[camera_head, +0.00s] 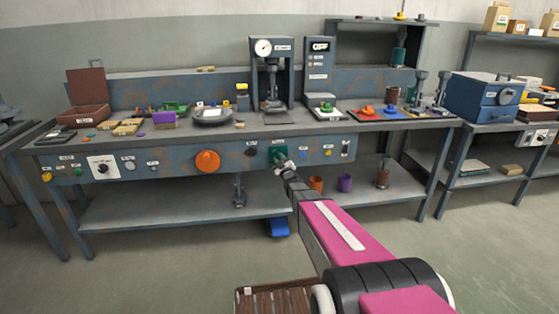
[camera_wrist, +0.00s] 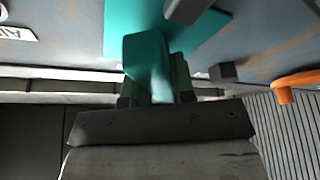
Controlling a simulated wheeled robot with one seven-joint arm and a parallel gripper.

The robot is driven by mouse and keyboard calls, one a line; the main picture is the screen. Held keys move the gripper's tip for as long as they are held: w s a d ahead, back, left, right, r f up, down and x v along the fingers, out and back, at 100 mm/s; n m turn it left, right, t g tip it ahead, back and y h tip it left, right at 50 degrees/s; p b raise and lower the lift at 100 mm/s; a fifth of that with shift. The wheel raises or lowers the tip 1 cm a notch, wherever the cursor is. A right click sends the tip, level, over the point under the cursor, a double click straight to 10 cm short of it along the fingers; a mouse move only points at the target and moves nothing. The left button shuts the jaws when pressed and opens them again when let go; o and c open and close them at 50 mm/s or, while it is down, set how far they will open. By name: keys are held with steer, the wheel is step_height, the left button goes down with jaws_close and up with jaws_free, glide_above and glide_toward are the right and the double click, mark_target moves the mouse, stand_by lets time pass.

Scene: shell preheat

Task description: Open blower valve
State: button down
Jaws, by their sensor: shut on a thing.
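The teal valve (camera_head: 277,151) is on the front panel of the workbench, right of the large orange knob (camera_head: 207,161). I take it for the blower valve; its label is too small to read. My gripper (camera_head: 283,164) is at the panel, shut on the valve's handle. In the wrist view the teal handle (camera_wrist: 147,58) stands out from its teal plate (camera_wrist: 128,16), with my gripper (camera_wrist: 155,88) around its near end. The fingertips are partly hidden behind the handle.
The orange knob (camera_wrist: 292,82) shows at the wrist view's right edge. A white switch plate (camera_head: 103,167) is further left on the panel. The lower shelf (camera_head: 180,208) holds an orange cup (camera_head: 316,183) and a purple cup (camera_head: 345,183). A blue pedal (camera_head: 278,228) is on the floor.

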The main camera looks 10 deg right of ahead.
steer(key=m+h, duration=0.2)
steer(key=m, duration=0.2)
steer(key=m+t+h, duration=0.1)
steer(key=m+h, duration=0.2)
steer(key=m, duration=0.2)
steer(key=shift+m, duration=0.5)
steer(key=c, duration=1)
jaws_free()
steer(key=shift+o, duration=0.2)
steer(key=v, duration=1.1)
steer(key=shift+w+f, duration=0.1)
steer(key=shift+f, duration=0.1)
